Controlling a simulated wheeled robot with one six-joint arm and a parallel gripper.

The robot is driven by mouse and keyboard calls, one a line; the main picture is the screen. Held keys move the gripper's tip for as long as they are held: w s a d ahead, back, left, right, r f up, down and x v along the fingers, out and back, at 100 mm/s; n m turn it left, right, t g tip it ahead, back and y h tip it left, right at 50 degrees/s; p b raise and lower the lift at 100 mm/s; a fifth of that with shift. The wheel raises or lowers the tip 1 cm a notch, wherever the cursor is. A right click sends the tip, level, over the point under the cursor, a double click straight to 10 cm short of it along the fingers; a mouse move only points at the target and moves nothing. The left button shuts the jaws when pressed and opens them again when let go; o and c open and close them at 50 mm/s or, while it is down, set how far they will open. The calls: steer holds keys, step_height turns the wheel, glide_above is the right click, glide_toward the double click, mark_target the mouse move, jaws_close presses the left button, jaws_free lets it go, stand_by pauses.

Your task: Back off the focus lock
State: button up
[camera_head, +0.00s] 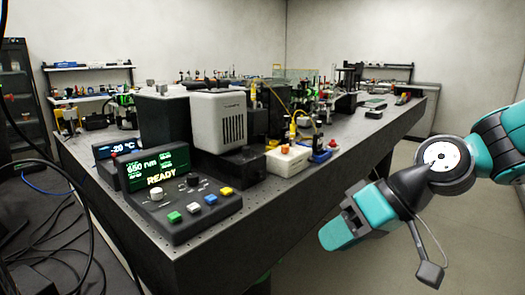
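My gripper (338,232) is at the right, off the front right side of the bench, with its teal fingers pointing left and down. It touches nothing that I can see, and the view does not show whether its fingers are apart. A control console (190,217) stands on the near corner of the bench. Its lit screen reads "650 nm" and "READY". It has a white knob (156,194), a dark knob (193,180) and several coloured buttons, one of them green (174,217). I cannot make out which part is the focus lock.
A grey vented box (218,120) and dark housings stand behind the console. Cables hang at the left. The floor at the right is clear.

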steer(key=w+r+m+t+y+p, duration=0.1)
steer(key=w+r+t+y+p, duration=0.2)
steer(key=w, duration=0.6)
steer(key=m+t+y+p, duration=0.1)
steer(key=m+y+p, duration=0.1)
steer(key=p, duration=0.1)
glide_toward(262, 174)
steer(key=p+x, duration=0.2)
steer(key=x, duration=0.7)
steer(key=shift+s, duration=0.1)
jaws_close()
